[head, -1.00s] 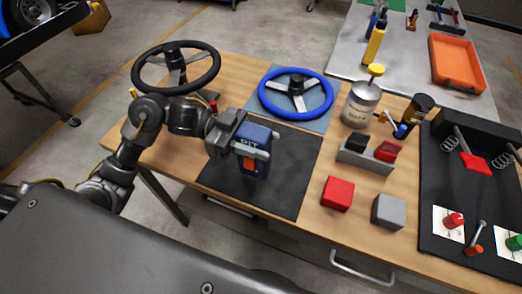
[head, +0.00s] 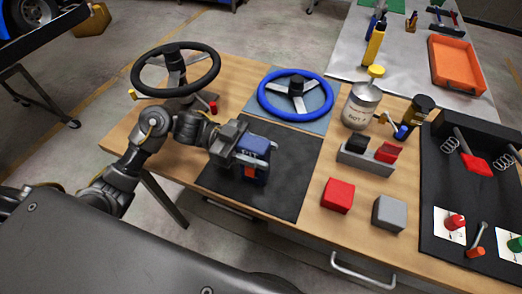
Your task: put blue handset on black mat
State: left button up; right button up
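The blue handset (head: 254,144) with "PIT" lettering and an orange-red patch is between the fingers of my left gripper (head: 254,163). It is over the middle of the black mat (head: 290,187), low down. I cannot tell whether its underside touches the mat. The gripper's fingers lie along the handset's sides and appear shut on it. My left arm reaches in from the left. My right gripper is not in view.
A black steering wheel (head: 176,68) stands at the back left, a blue one (head: 296,94) behind the mat. A red block (head: 337,195), grey block (head: 389,213), switch holder (head: 366,163) and can (head: 361,104) stand to the right. The mat's right part is clear.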

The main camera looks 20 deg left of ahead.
pick_arm(q)
jog(key=o, duration=0.4)
jog(key=shift+c, duration=0.2)
jog(key=shift+r, duration=0.1)
jog(key=shift+a, duration=0.15)
jog(key=a+b, duration=0.3)
jog(key=a, duration=0.8)
jog(key=shift+w+a, duration=0.3)
jog(key=shift+w, duration=0.05)
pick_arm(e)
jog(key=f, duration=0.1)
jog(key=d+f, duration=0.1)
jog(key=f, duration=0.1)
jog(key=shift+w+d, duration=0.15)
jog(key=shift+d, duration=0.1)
pick_arm(q)
jog(key=shift+r, duration=0.1)
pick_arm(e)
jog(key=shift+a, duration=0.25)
